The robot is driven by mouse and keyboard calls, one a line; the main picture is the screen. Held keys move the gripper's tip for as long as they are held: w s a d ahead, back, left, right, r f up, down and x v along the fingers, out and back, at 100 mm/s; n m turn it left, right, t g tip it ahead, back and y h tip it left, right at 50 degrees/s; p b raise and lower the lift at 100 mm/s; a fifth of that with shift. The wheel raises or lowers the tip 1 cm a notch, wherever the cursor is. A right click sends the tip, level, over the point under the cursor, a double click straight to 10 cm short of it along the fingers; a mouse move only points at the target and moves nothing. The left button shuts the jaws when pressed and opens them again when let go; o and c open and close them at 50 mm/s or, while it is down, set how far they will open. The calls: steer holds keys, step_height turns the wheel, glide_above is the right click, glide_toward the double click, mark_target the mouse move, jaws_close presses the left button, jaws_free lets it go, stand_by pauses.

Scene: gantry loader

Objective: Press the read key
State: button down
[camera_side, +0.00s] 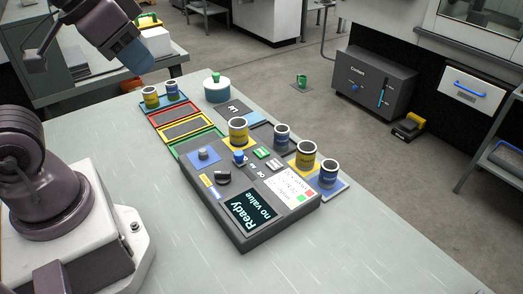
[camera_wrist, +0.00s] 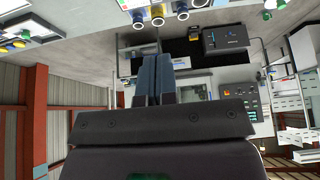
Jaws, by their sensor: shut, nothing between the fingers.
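A dark control panel (camera_side: 262,227) lies on the pale table, with a screen (camera_side: 250,208) that reads "Ready" and "no value". I cannot tell which key is the read key; the labels are too small. My gripper (camera_side: 143,63) is up at the upper left, apart from the panel. Its blue fingers (camera_wrist: 155,78) are together and empty in the wrist view.
Several yellow and blue cans stand around the panel, one yellow can (camera_side: 238,132) at its far edge. Red, yellow and green framed trays (camera_side: 183,129) lie left of it, and a white round container (camera_side: 217,91) behind. The near right table is clear.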

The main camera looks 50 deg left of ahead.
steer(key=shift+f, duration=0.1)
stand_by(0.3)
steer(key=m+t+y, duration=0.1)
steer(key=m+t, duration=0.3)
steer(key=m, duration=0.4)
glide_above(262, 153)
step_height(262, 153, down, 19)
steer(key=shift+d, duration=0.1)
steer(key=shift+f, duration=0.1)
steer(key=shift+f, duration=4.4)
